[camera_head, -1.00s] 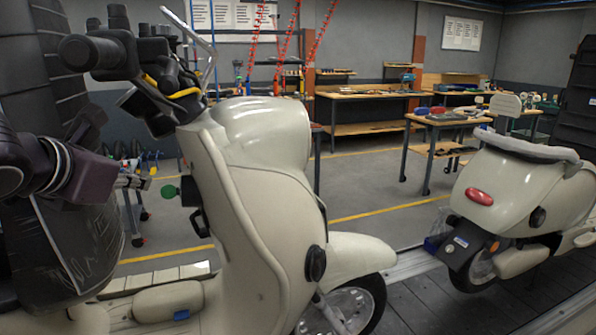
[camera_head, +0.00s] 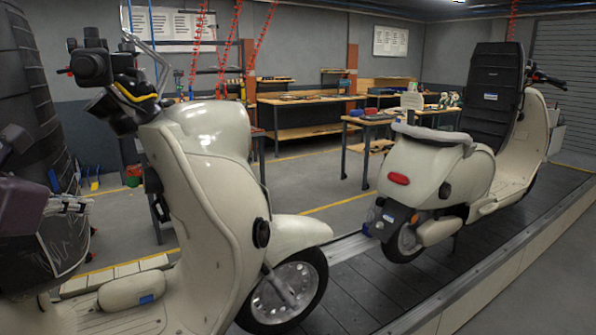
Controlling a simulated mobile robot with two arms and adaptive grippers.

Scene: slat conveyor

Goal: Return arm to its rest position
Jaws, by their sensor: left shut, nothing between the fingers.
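My left gripper (camera_head: 72,205) is at the left edge of the head view, on a dark purple wrist. Its fingers are together with nothing between them. It is apart from the cream scooter (camera_head: 205,195), just left of its front part and below its handlebar (camera_head: 95,68). The rest of my left arm is mostly cut off by the picture's edge. My right gripper is not in view.
A second cream scooter (camera_head: 440,180) stands farther along the dark slat conveyor (camera_head: 360,290). Workbenches (camera_head: 300,98) with tools stand along the back wall. The floor between them and the conveyor is open (camera_head: 300,185).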

